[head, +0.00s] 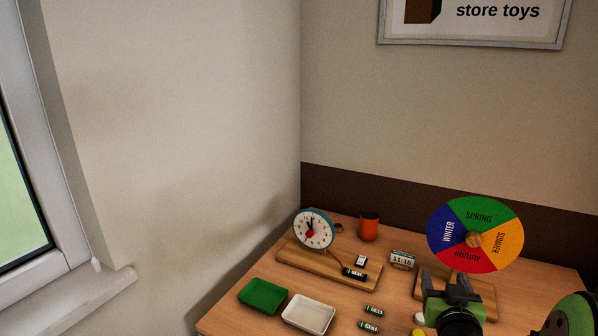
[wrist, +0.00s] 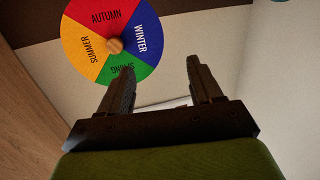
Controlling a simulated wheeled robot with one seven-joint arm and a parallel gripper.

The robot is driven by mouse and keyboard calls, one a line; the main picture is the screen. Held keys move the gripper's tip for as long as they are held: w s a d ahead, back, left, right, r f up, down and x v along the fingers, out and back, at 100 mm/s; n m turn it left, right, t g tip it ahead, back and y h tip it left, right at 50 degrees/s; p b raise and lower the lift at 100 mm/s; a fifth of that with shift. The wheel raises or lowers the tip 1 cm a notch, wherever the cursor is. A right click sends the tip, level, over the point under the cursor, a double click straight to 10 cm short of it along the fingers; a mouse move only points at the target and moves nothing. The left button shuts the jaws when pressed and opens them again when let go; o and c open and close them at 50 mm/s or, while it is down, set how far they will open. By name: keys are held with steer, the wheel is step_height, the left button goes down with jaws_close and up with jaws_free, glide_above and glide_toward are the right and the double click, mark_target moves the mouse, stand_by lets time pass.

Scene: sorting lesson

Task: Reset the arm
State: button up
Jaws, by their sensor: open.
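My gripper (head: 462,289) is at the lower right of the head view, over the table (head: 225,321) and in front of the season wheel (head: 447,217). Its two dark fingers are apart with nothing between them. In the wrist view my gripper (wrist: 160,88) also shows open and empty. The season wheel (wrist: 137,68) is beyond the fingers there, upside down, and the left finger covers part of its lower rim. My green and black arm runs to the lower right corner of the head view.
A green tray (head: 263,296) and a white tray (head: 309,315) lie at the front left. Small batteries (head: 373,311) and a card reading 11:15 (head: 402,260) are near the middle.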

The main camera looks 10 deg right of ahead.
steer(key=s+a+n+g+y, duration=0.2)
steer(key=a+n+y, duration=0.1)
steer(key=a, duration=0.6)
steer(key=s+a+n+g+y, duration=0.2)
steer(key=a+n+y, duration=0.1)
steer(key=a, duration=0.5)
steer(key=s+a+m+g, duration=0.1)
steer(key=s+a+g, duration=0.15)
steer(key=s, duration=0.65)
steer(key=s+a+m+g, duration=0.1)
steer(key=s+g, duration=0.2)
steer(key=s, duration=0.7)
step_height(320, 180, up, 18)
steer(key=p, duration=1.8)
steer(key=shift+f+g, duration=0.1)
steer(key=shift+g, duration=0.15)
